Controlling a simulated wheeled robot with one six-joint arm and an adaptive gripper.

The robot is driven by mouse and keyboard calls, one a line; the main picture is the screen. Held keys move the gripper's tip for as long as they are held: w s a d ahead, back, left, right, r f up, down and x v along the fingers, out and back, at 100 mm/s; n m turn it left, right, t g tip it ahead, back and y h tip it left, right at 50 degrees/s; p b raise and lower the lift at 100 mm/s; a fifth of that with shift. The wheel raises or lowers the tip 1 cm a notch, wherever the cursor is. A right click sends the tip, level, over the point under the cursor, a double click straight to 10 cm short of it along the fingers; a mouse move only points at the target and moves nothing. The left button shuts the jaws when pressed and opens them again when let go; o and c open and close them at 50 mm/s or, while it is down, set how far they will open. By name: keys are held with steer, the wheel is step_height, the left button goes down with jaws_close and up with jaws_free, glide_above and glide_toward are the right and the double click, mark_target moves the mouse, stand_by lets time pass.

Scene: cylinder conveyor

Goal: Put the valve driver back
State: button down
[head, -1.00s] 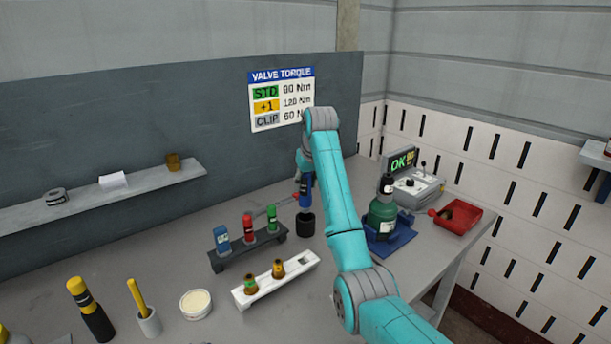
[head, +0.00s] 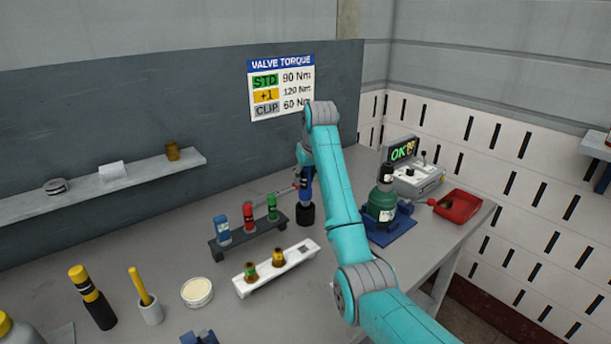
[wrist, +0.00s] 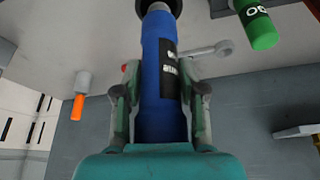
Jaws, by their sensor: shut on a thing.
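The valve driver (head: 308,187) is a blue upright tool with a dark label; it also fills the middle of the wrist view (wrist: 152,80). My gripper (wrist: 160,100) is shut on its blue body, one finger on each side. A grey bar (wrist: 207,49) sticks out sideways from near the driver. Its lower end points at a black round cup (head: 306,215) on the bench, whose dark ring (wrist: 160,6) shows at the top of the wrist view. I cannot tell how deep the end sits in it. My arm hides part of the driver in the head view.
A dark rack (head: 249,240) with blue, red and green tools stands left of the cup. A white block (head: 276,268) with two brass valves is in front. A green cylinder (head: 384,205) in a blue base, an OK display (head: 401,149) and a red tray (head: 458,206) stand right.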

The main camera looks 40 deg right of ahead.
mark_target(306, 192)
steer(key=shift+f, duration=3)
steer(key=c, duration=0.7)
jaws_free()
steer(key=shift+c, duration=0.2)
steer(key=shift+o, duration=0.8)
steer(key=shift+f, duration=0.1)
steer(key=shift+r, duration=3.05)
